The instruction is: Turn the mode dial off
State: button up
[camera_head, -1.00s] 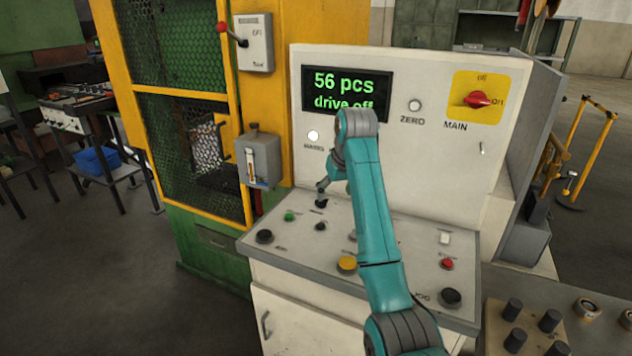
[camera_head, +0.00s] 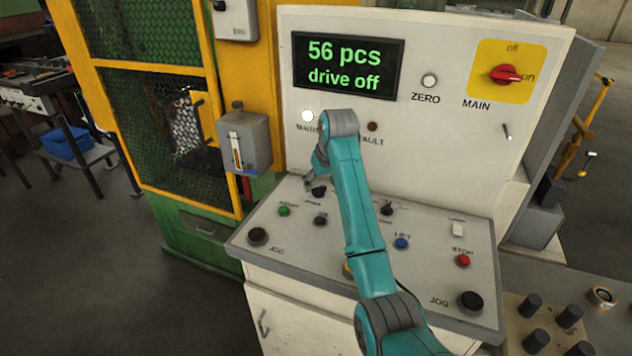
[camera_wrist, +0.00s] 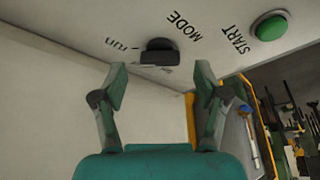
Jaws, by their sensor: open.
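The mode dial (camera_wrist: 159,52) is a small black knob on the grey panel, with MODE and "run" printed beside it in the wrist view. Faint lettering on its near side is too small to read, and I cannot tell its exact setting. My gripper (camera_wrist: 160,88) is open, its two fingers apart and pointing at the dial, with nothing between them. In the head view my gripper (camera_head: 312,178) is just above the left part of the sloping panel, close to the dial (camera_head: 319,191). I cannot tell whether they touch.
The green START button (camera_wrist: 270,26) is beside the dial; it also shows in the head view (camera_head: 283,210). Other knobs and buttons, including the red STOP (camera_head: 463,260), are on the panel. The display (camera_head: 346,65) reads "56 pcs, drive off". A red MAIN switch (camera_head: 505,74) is upper right.

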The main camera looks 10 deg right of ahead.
jog(key=shift+x, duration=1)
jog(key=c, duration=1.2)
jog(key=shift+o, duration=0.2)
jog(key=shift+n, duration=0.4)
jog(key=n, duration=0.1)
jog(key=n+y, duration=0.1)
jog(key=n, duration=0.1)
jog(key=shift+d+n+g+y, duration=0.2)
jog(key=shift+n+g+y, duration=0.1)
jog(key=shift+w+n+g+y, duration=0.1)
jog(key=shift+n+g+y, duration=0.25)
jog(key=shift+n, duration=0.75)
jog(key=shift+w+n+g+y, duration=0.1)
jog(key=shift+n+g+y, duration=0.2)
jog(key=shift+n, duration=0.8)
